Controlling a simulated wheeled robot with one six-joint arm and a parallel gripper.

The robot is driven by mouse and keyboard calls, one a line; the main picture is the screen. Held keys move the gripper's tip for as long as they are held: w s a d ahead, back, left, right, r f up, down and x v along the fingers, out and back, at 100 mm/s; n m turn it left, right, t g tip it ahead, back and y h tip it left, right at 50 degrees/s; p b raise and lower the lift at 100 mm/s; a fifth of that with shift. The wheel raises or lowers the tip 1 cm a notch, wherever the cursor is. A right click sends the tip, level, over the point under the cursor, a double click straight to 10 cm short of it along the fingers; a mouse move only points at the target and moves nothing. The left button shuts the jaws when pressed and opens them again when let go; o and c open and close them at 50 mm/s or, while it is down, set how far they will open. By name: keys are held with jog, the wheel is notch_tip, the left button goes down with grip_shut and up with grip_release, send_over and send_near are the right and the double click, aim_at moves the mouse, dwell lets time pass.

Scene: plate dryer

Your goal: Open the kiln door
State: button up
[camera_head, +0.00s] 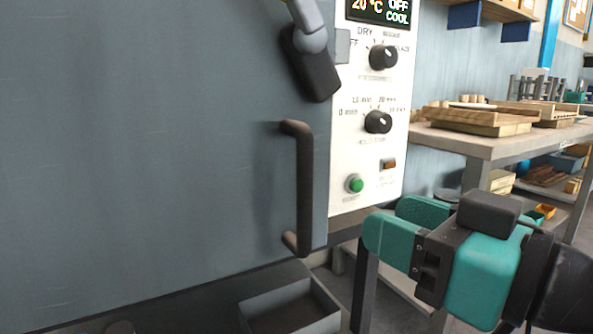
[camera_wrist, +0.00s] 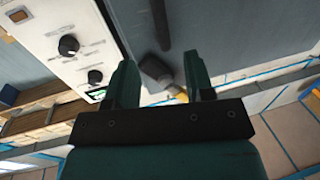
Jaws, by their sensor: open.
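The kiln door (camera_head: 150,150) is a large blue-grey panel filling the left of the head view, and it looks closed against the control panel. A dark brown vertical handle (camera_head: 305,190) is fixed near its right edge; it also shows as a dark bar in the wrist view (camera_wrist: 160,25). A dark latch block (camera_head: 312,70) with a grey lever sits above the handle; a dark block that looks like it shows between my fingers in the wrist view (camera_wrist: 157,70). My teal gripper (camera_head: 392,218) is open and empty, to the right of the handle and apart from it.
The white control panel (camera_head: 372,130) has two black knobs, a green button (camera_head: 354,184) and a display reading 20 °C, OFF, COOL. An open grey box (camera_head: 330,318) is below the door. A workbench (camera_head: 470,143) with wooden boards stands at the right.

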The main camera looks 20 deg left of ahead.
aim_at(310, 188)
jog(key=p+x, duration=0.6)
jog(key=x, duration=0.9)
jog(key=shift+w+a+f+p, duration=0.1)
jog(key=shift+w+a+p, duration=0.1)
jog(key=shift+p, duration=0.2)
grip_shut()
